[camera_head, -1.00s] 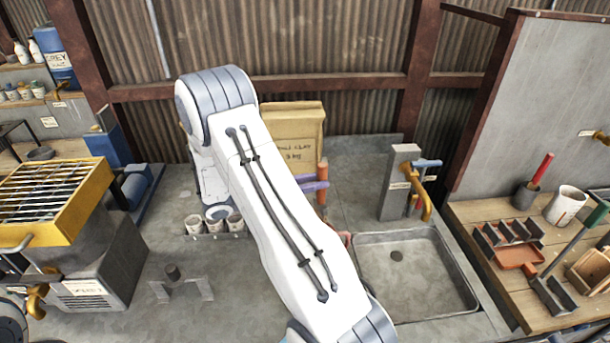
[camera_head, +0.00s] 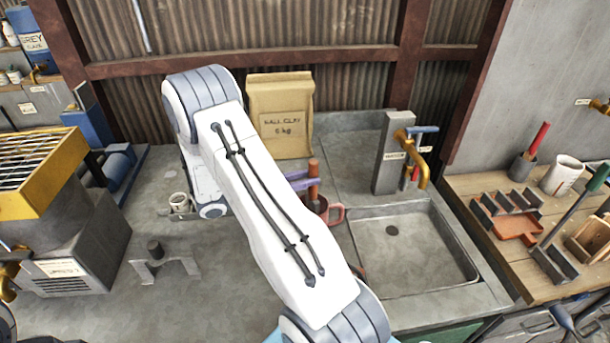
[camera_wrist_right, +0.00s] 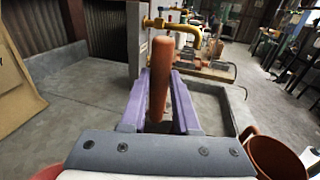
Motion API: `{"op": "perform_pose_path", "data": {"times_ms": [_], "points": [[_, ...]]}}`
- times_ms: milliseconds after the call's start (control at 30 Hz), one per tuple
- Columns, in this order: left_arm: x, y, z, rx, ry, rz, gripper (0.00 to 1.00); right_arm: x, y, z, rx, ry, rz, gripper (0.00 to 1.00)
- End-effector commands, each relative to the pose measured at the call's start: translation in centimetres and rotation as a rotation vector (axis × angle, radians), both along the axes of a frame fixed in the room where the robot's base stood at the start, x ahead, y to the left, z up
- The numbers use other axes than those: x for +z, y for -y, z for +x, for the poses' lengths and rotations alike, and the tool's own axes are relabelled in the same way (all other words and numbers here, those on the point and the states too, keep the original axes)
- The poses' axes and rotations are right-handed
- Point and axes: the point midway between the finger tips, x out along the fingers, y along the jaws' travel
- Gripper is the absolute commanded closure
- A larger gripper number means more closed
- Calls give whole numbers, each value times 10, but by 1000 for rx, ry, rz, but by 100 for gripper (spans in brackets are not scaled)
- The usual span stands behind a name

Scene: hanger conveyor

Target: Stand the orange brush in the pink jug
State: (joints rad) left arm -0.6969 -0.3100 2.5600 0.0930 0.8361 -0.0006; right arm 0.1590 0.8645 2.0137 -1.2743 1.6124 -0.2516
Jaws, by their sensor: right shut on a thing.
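The orange brush (camera_head: 313,177) is upright between the purple fingers of my right gripper (camera_head: 300,182), which is shut on its handle. In the wrist view the brush (camera_wrist_right: 160,82) rises between the fingers (camera_wrist_right: 160,105), leaning slightly; its lower end is hidden. The pink jug (camera_head: 337,213) stands on the counter just left of the sink, its handle to the right, its left side hidden by my arm. In the head view the brush appears just above the jug's left part; I cannot tell whether it is inside. A reddish vessel (camera_wrist_right: 280,156) shows at the wrist view's lower right.
A clay bag (camera_head: 281,118) stands behind. The tap post (camera_head: 393,153) and sink (camera_head: 455,285) are to the right. A reddish edge (camera_head: 358,271) shows beside my arm.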

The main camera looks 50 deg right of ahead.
Motion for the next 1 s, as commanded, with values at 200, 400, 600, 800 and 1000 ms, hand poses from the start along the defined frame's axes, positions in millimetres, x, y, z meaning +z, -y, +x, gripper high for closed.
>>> {"op": "perform_pose_path", "data": {"times_ms": [200,400,600,800,1000], "points": [[-18,0,0,0,0,0,100,-26,0,0,1,-2,1,100],[-28,0,0,0,0,0,100,-42,0,0,1,-2,1,100],[-33,0,0,0,0,0,100,-50,0,0,1,-1,0,100],[-33,0,0,0,0,0,100,-51,0,0,1,0,0,100],[-33,0,0,0,0,0,100,-51,0,0,0,0,0,55]]}}
